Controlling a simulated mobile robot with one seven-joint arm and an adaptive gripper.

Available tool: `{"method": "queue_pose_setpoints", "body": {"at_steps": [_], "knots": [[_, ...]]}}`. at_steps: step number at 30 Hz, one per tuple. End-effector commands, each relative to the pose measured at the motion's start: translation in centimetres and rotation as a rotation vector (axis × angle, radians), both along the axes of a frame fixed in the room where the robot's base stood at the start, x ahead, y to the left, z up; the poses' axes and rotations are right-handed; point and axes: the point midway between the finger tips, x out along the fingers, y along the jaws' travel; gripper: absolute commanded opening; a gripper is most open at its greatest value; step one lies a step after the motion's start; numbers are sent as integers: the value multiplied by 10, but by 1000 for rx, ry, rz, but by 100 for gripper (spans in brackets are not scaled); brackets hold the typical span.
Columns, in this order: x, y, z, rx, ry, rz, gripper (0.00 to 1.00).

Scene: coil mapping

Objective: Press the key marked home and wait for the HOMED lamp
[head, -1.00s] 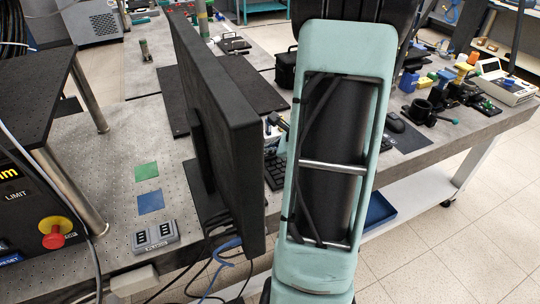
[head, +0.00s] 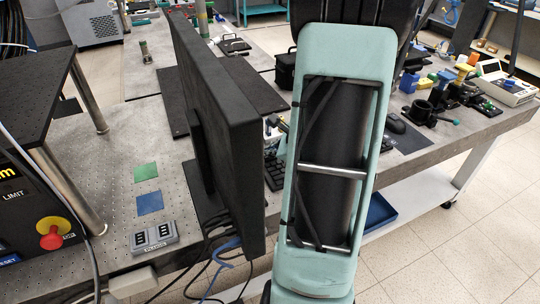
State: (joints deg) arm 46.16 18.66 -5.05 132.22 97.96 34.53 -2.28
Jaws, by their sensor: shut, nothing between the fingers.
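No key marked home and no HOMED lamp can be made out in the head view. A black control box (head: 28,212) is cut off by the left edge. It shows a LIMIT label, part of a yellow-lettered display, a red stop knob on a yellow base (head: 52,236) and part of a blue RESET key (head: 8,260). The rest of its panel is out of frame. My own pale green arm link fills the middle of the view and hides part of the bench. My gripper is not in view.
A black monitor (head: 240,130) stands edge-on left of my arm, with cables below it. Tile floor is clear at lower right.

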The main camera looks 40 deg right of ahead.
Motion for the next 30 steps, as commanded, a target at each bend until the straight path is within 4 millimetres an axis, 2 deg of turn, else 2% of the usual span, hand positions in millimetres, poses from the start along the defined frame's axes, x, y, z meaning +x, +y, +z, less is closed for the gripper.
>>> {"method": "queue_pose_setpoints", "body": {"at_steps": [9,20,30], "knots": [[0,0,15,-1,1,0,0],[0,0,17,0,0,0,0],[0,0,48,-1,-1,0,0]]}}
